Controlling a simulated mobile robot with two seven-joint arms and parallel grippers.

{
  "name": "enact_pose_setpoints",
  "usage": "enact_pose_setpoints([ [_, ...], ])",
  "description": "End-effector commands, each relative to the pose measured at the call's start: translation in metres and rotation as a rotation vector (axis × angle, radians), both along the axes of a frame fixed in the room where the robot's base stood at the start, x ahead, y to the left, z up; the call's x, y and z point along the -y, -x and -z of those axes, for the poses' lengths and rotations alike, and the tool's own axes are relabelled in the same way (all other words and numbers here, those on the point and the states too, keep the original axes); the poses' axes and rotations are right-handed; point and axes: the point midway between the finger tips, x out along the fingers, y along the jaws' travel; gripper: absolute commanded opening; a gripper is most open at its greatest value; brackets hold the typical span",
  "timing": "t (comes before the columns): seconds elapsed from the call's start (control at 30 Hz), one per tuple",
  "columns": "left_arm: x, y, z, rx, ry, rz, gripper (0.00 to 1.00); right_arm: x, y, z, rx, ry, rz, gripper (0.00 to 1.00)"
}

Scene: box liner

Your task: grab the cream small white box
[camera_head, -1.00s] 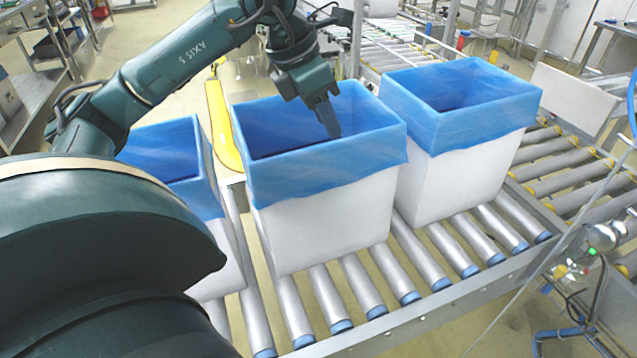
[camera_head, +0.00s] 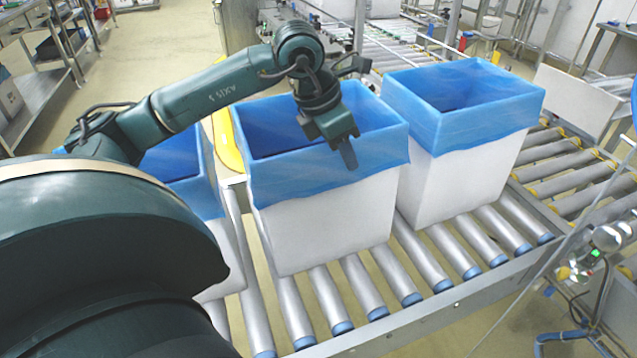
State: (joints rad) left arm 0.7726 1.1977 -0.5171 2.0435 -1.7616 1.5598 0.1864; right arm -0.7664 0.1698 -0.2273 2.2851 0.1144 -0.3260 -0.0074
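A white box with a blue liner (camera_head: 325,225) stands upright on the rollers in the middle. My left gripper (camera_head: 347,155) points down in front of the near upper edge of its liner, close to it; I cannot tell if they touch. Its fingers overlap in this view, so their opening is unclear. A second lined white box (camera_head: 460,180) stands to the right. A third lined box (camera_head: 225,255) at the left is partly hidden by my arm. My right gripper is not in view.
The boxes stand on a roller conveyor (camera_head: 425,262) with a metal side rail (camera_head: 470,300). A yellow curved part (camera_head: 226,145) lies behind the gap between left and middle boxes. More rollers (camera_head: 575,175) run at the right.

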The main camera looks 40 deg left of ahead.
Motion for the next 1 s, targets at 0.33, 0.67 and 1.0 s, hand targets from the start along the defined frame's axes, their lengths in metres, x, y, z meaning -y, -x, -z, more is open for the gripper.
enact_pose_setpoints([
  [0.33, -0.0001, 0.0, 0.0039, 0.0, 0.0, 0.0, 0.3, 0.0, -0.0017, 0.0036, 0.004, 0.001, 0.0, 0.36],
  [0.67, -0.0001, 0.0, 0.0045, 0.0, 0.0, 0.0, 0.3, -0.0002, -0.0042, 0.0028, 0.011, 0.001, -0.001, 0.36],
  [1.0, -0.0001, 0.0, 0.0045, 0.0, 0.0, 0.0, 0.06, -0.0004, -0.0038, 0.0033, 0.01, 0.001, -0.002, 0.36],
])
